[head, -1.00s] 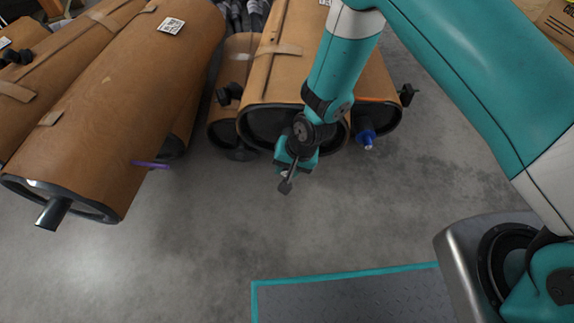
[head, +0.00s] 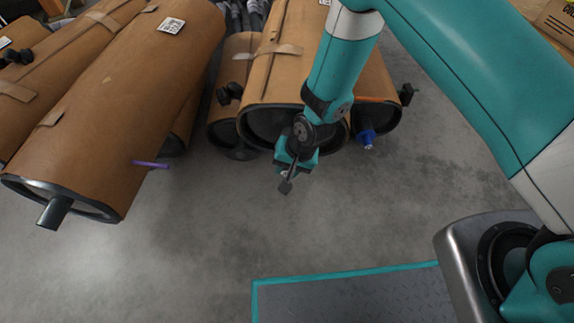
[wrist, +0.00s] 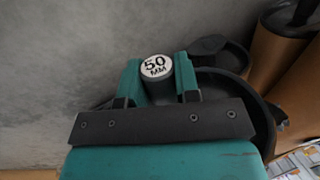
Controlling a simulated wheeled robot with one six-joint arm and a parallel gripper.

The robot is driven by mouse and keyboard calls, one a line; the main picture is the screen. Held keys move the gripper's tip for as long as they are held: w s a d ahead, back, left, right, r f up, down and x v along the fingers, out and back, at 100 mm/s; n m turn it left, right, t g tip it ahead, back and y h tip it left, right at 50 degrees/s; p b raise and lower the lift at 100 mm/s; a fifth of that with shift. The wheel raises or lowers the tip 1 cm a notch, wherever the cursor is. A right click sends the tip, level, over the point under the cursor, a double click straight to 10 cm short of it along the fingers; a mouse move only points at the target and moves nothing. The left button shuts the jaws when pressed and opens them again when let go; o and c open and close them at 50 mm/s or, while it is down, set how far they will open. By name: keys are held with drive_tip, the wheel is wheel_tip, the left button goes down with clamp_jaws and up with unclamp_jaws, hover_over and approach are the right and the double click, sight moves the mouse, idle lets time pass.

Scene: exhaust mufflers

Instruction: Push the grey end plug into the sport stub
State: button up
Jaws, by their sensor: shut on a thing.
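My gripper (head: 291,172) is low in front of the middle wrapped muffler in the head view. In the wrist view its two teal fingers (wrist: 158,78) are shut on the grey end plug (wrist: 155,68), whose white round face reads 50 MM. The plug also shows as a small dark piece (head: 285,187) at the gripper's tip in the head view, apart from any pipe. I cannot tell which pipe is the sport stub. A bare metal stub (head: 54,212) sticks out of the large left muffler's end; a dark stub with a blue piece (head: 366,139) is at the right.
Brown-wrapped mufflers, including a large left one (head: 130,110) and a middle one (head: 266,85), lie along the back. A purple rod (head: 150,164) sticks out beside the left one. A teal-edged plate (head: 340,300) lies at the front. The grey floor between is clear.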

drive_tip(key=shift+w, duration=0.35)
drive_tip(key=o, duration=1)
drive_tip(key=shift+d+r, duration=0.1)
drive_tip(key=p+v, duration=0.7)
drive_tip(key=v, duration=1)
drive_tip(key=shift+r, duration=0.15)
